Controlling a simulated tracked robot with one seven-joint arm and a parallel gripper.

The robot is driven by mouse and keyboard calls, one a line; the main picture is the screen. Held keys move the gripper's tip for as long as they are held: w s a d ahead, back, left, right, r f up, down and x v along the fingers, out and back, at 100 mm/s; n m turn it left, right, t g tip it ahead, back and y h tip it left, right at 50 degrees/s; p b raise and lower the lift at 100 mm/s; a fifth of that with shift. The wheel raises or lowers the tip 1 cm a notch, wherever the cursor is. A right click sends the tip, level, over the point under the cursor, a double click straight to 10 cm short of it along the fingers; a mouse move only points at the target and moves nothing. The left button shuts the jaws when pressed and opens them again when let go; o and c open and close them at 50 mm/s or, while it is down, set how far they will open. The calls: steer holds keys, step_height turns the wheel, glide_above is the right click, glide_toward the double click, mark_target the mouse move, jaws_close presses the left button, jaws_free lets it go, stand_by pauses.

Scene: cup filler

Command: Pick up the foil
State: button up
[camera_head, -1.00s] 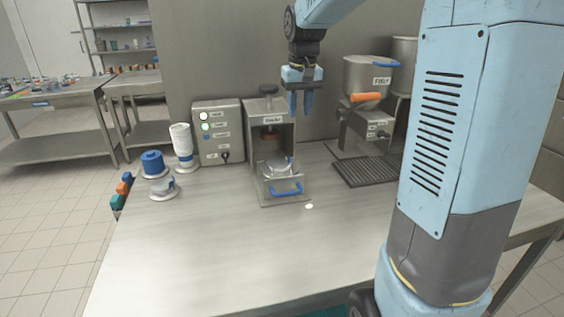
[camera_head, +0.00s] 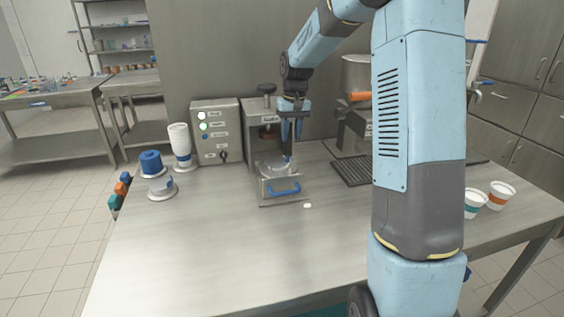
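I cannot pick out the foil with certainty. A small pale flat piece (camera_head: 307,205) lies on the table in front of the sealing machine, too small to identify. My gripper (camera_head: 291,138) points down just in front of the machine's opening, above the back of the drawer. Its two blue fingers look apart, with nothing visible between them. The fingers hide part of the machine's inside.
A control box (camera_head: 217,130) stands left of the machine. A white stack (camera_head: 180,143), a blue roll (camera_head: 151,161) and a low round holder (camera_head: 162,188) stand farther left. Two white cups (camera_head: 473,204) (camera_head: 501,194) stand at right. The front of the table (camera_head: 210,255) is clear.

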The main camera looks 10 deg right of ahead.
mark_target(288, 157)
steer(key=shift+s+a+f, duration=0.1)
steer(key=shift+a+f, duration=0.05)
steer(key=shift+f, duration=1.1)
steer(key=shift+s+a+f, duration=0.1)
steer(key=shift+a+f, duration=0.1)
steer(key=shift+f, duration=1)
steer(key=shift+s+a+f, duration=0.1)
steer(key=shift+a+f, duration=0.05)
steer(key=shift+f, duration=1.1)
jaws_close()
